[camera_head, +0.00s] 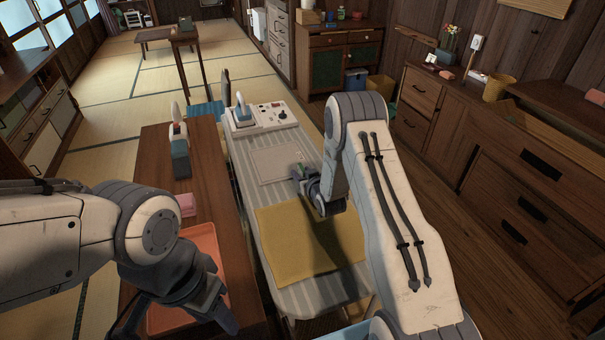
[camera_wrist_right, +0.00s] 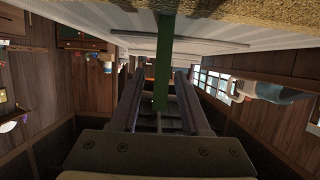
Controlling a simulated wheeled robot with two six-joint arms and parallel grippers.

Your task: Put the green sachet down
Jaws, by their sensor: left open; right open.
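The green sachet (camera_wrist_right: 164,55) shows in the right wrist view as a narrow upright green strip between the two fingers of my right gripper (camera_wrist_right: 160,75). The fingers stand apart with a gap on each side of the strip. In the head view, only a small green bit (camera_head: 301,168) shows at my right gripper (camera_head: 304,180), low over the striped ironing board (camera_head: 222,150). Whether the sachet rests on the board cannot be told. My left gripper (camera_head: 222,315) is open above the front of the wooden bench, and I see nothing in it.
A yellow cloth (camera_head: 290,245) lies on the board's near part, with a pale rectangular outline (camera_head: 278,165) behind it. An iron (camera_head: 242,110) stands by a control panel (camera_head: 270,118). The bench (camera_head: 205,165) holds an orange tray (camera_head: 207,245), a pink block (camera_head: 187,204) and a grey bottle-like object (camera_head: 180,155).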

